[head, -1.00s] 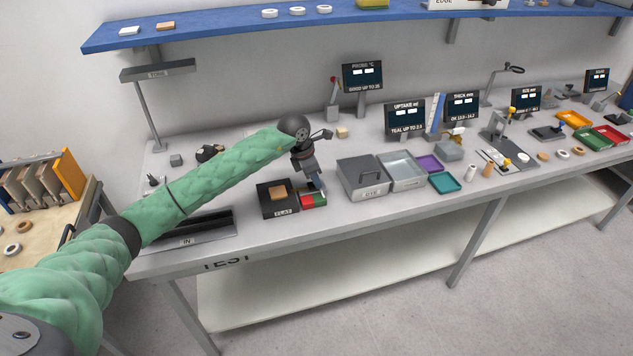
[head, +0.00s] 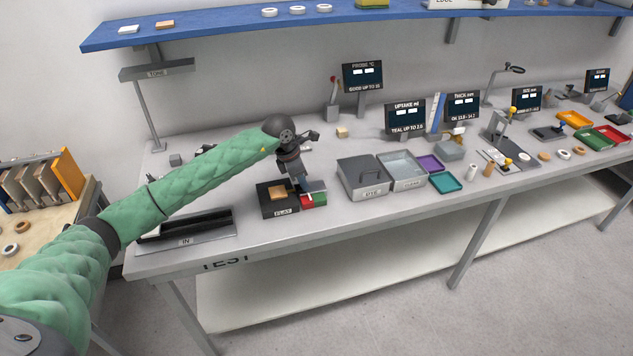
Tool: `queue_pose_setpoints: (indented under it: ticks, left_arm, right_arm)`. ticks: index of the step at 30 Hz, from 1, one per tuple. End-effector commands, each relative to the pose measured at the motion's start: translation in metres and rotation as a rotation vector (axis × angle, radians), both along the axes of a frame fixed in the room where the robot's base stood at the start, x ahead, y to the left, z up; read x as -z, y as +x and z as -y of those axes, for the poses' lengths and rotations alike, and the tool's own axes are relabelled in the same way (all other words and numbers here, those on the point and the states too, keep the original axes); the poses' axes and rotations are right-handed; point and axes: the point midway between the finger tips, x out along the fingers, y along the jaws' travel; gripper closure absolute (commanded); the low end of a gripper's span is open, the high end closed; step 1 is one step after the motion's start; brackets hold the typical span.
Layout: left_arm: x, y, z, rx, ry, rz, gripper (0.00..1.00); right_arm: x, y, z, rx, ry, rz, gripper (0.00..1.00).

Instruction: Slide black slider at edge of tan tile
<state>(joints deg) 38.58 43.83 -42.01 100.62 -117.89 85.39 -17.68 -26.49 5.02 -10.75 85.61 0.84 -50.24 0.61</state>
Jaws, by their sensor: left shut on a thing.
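The tan tile (head: 277,193) lies flat on a black block (head: 279,211) with a lettered front, on the grey bench. I cannot tell whether the slider touches the tile's edge. My right gripper is not in view.
A black slotted holder (head: 186,226) marked IN lies left of the block. A grey lidded box (head: 363,177) and a pale open tray (head: 404,172) stand to the right. Display screens (head: 405,117) line the back. A blue shelf (head: 220,32) hangs above.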

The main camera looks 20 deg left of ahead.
Motion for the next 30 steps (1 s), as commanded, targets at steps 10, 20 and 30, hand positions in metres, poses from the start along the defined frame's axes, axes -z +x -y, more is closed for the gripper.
queue_pose_setpoints:
  ticks: [10, 20, 30]
  left_arm:
    - [0.0, -0.007, -0.013, -0.002, 0.001, 0.002, 0.86]
    - [-0.001, -0.012, -0.019, -0.002, 0.0, 0.002, 0.86]
    - [0.0, -0.012, -0.018, 0.0, 0.0, 0.001, 0.26]
  right_arm:
    - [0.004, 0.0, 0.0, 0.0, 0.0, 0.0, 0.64]
    - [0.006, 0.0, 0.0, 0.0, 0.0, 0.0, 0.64]
    - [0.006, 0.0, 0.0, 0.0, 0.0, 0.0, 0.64]
